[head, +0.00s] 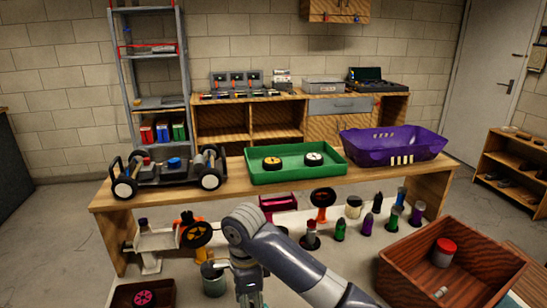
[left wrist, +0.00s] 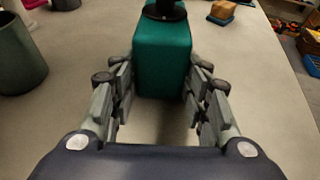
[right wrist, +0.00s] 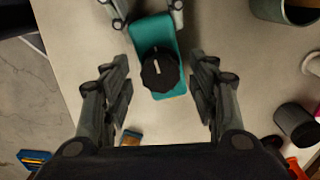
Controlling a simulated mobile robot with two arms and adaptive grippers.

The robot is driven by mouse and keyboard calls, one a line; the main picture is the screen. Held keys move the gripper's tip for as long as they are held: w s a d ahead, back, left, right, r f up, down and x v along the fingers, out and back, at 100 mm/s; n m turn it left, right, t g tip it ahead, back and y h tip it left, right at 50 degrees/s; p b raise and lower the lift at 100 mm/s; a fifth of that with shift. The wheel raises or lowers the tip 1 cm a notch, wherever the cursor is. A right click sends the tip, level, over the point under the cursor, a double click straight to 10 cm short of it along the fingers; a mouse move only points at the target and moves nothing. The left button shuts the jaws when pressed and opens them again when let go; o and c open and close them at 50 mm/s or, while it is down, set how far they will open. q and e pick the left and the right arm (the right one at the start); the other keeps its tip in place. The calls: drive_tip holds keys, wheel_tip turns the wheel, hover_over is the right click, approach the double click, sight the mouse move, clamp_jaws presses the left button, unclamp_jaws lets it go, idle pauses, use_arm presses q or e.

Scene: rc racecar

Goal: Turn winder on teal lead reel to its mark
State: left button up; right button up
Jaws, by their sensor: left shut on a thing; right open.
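The teal lead reel (right wrist: 167,38) is a teal block with a round black winder (right wrist: 159,70) on its face. A white line on the winder points toward the top of the right wrist view. I cannot make out a mark on the reel body. My left gripper (left wrist: 162,78) is shut on the teal lead reel (left wrist: 162,58), a finger on each side; its fingers also show at the top of the right wrist view. My right gripper (right wrist: 160,88) is open, its fingers apart on both sides of the winder with gaps. In the head view my arm hides the reel.
A dark green cup (left wrist: 18,55) stands left in the left wrist view. The right wrist view shows a grey cup (right wrist: 297,122) at right and a small tan block (right wrist: 131,138) below the reel. In the head view, a wooden crate (head: 398,283) is at right.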

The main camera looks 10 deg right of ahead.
drive_tip(key=n, duration=1.7)
drive_tip(key=shift+n, duration=0.4)
drive_tip(key=n, duration=0.5)
drive_tip(key=shift+n, duration=0.4)
drive_tip(key=n, duration=0.5)
drive_tip(key=shift+n, duration=0.3)
drive_tip(key=n, duration=0.6)
drive_tip(key=shift+n, duration=0.3)
drive_tip(key=n, duration=1.1)
drive_tip(key=shift+d, duration=0.1)
wheel_tip(320, 180, up, 12)
drive_tip(key=w+d+r+m+t+y, duration=0.2)
drive_tip(key=w+d+r+m+t, duration=0.3)
drive_tip(key=w+r+m, duration=0.2)
drive_tip(key=w+d+r+m+t+y, duration=0.2)
drive_tip(key=w+d+r+m+t, duration=0.2)
drive_tip(key=w+r+m, duration=0.4)
drive_tip(key=shift+w+d+r+t+y, duration=0.3)
drive_tip(key=shift+w+d+t+y, duration=0.15)
drive_tip(key=shift+w, duration=1.7)
